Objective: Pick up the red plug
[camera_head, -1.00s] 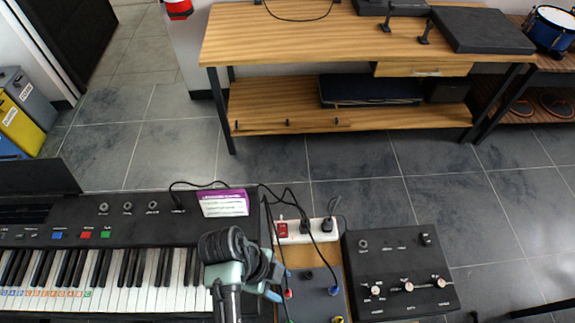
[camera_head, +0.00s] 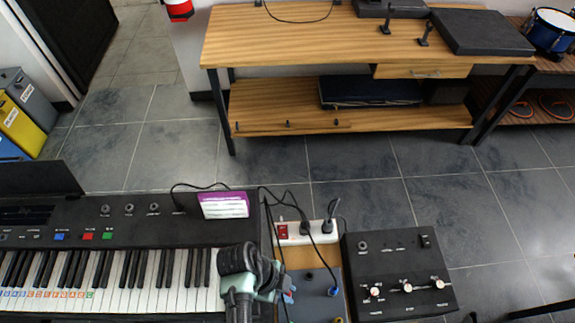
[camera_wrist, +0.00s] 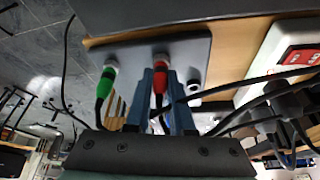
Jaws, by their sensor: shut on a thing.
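The red plug (camera_wrist: 160,82) shows in the wrist view between the two blue fingers of my gripper (camera_wrist: 163,92). The fingers are shut on it from both sides. Its top end is at the grey-blue socket panel (camera_wrist: 135,52); I cannot tell whether it is still seated there. In the head view my gripper (camera_head: 285,296) is at the left edge of the same panel (camera_head: 318,283) and mostly hides the plug. A green plug (camera_wrist: 106,82) is left of the red one in the wrist view, with a dark cable.
A white power strip (camera_head: 305,231) with black cables lies behind the panel. A black pedal unit (camera_head: 400,275) is to the right, and a keyboard (camera_head: 120,255) to the left. Dark cables (camera_wrist: 245,100) run close to my fingers in the wrist view.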

